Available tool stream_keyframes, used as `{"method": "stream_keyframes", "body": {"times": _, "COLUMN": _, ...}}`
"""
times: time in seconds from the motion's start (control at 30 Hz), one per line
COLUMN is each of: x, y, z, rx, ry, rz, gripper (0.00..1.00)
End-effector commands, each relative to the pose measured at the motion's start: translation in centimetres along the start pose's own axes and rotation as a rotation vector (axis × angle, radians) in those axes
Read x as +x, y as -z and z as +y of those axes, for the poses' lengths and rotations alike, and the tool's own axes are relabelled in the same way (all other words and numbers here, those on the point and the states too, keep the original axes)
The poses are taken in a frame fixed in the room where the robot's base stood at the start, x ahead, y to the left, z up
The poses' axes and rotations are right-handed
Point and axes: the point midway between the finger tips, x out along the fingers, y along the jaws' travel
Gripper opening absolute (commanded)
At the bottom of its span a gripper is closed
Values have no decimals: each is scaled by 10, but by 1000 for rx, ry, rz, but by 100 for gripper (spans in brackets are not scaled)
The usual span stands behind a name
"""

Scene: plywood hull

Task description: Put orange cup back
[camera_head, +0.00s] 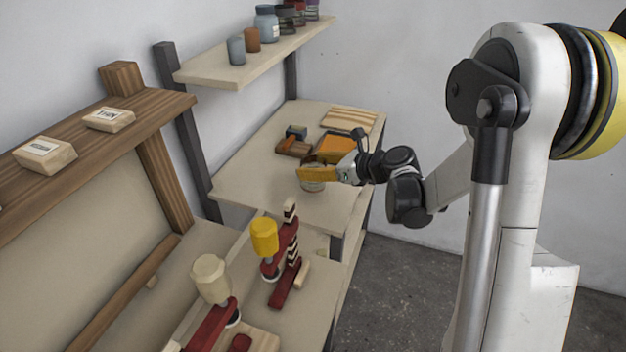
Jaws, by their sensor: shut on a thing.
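A small orange-brown cup (252,40) stands upright on the upper wall shelf, beside a blue-grey cup. My gripper (312,172) is over the far worktop, well below that shelf. An orange-yellow part shows at its fingers; I cannot tell whether it is a finger or part of a held thing. A pale, round, cup-like thing (312,186) shows just under the fingers. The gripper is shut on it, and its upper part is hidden. I cannot tell whether it touches the worktop.
The pale worktop (248,187) is clear left of my gripper. Behind it lie an orange tray (337,145), a slatted board (349,119) and small blocks. The shelf (215,72) also carries a blue jar (266,23). Red clamp-like pieces (283,262) stand in front.

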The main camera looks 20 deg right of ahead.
Motion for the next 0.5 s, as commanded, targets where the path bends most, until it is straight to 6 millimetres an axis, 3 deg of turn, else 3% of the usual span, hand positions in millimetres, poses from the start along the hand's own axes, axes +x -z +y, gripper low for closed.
{"method": "stream_keyframes", "body": {"times": 0.2, "x": 14, "y": 33, "z": 0, "rx": 1, "ry": 0, "rz": 0, "gripper": 36}}
{"method": "stream_keyframes", "body": {"times": 0.5, "x": 14, "y": 34, "z": 0, "rx": 1, "ry": 0, "rz": 0, "gripper": 36}}
